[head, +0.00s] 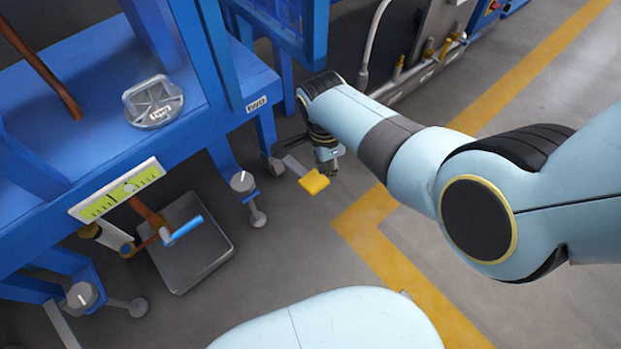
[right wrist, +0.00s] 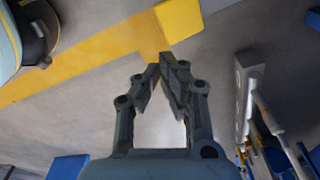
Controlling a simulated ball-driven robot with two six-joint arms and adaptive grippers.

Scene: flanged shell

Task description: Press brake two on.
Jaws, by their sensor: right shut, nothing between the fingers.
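The yellow brake pedal (head: 313,182) sticks out on a grey arm beside a caster, low on the blue frame (head: 190,130). A plate marked "TWO" (head: 257,104) is on the frame above it. My right gripper (head: 328,168) points down just beside the pedal, at its upper right in the head view. In the right wrist view the yellow pedal (right wrist: 180,18) shows just beyond the fingertips (right wrist: 160,62), which are together and empty. I cannot tell whether they touch the pedal. My left gripper is not in view.
A clear lidded part (head: 153,102) sits on the blue bench. A grey cabinet with hoses and valves (head: 430,50) is behind my right arm. The floor with a yellow line (head: 385,250) is open.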

